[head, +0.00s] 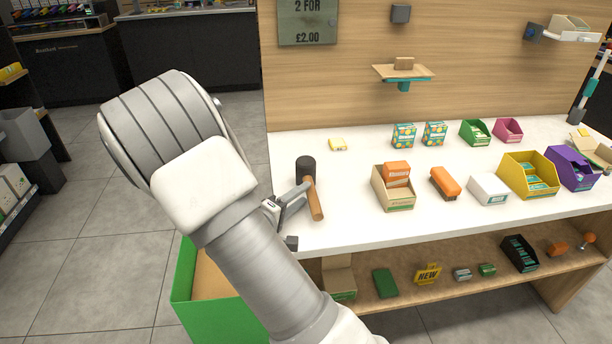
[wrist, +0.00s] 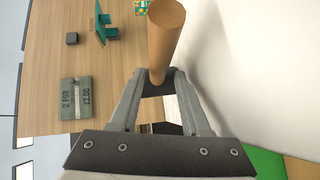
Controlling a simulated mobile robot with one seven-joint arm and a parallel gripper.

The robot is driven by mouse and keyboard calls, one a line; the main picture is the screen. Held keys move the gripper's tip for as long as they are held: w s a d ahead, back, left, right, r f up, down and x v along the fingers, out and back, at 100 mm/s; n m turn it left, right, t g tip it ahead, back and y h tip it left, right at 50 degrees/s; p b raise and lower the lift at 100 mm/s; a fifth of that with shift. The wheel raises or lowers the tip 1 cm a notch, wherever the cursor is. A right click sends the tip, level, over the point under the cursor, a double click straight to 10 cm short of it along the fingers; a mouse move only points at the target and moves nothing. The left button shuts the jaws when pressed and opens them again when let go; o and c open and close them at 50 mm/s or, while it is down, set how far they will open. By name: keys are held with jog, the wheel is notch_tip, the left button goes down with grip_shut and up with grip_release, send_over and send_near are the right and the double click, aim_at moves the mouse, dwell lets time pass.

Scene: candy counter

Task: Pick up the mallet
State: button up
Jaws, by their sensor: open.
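The mallet has a dark cylindrical head (head: 306,168) and a brown wooden handle (head: 316,204). It is on the white counter near its left end, with the handle towards the front. My gripper (head: 304,190) is low at the counter's left edge, its fingers reaching to the handle just below the head. In the wrist view the handle (wrist: 164,38) rises from between or just past the fingertips of my open gripper (wrist: 155,84). Whether the fingers touch the handle is unclear. My arm hides part of the counter's left side.
An open box with an orange pack (head: 396,170), an orange block (head: 445,183) and a white box (head: 488,188) stand right of the mallet. A small yellow item (head: 338,144) lies behind it. A green bin (head: 184,285) stands below left. Counter space around the mallet is clear.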

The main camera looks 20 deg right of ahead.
aim_at(311, 190)
jog(key=x, duration=0.4)
jog(key=shift+s+d+b, duration=0.15)
jog(key=shift+d+b, duration=0.05)
jog(key=shift+b, duration=0.1)
jog(key=shift+r, duration=0.1)
grip_shut()
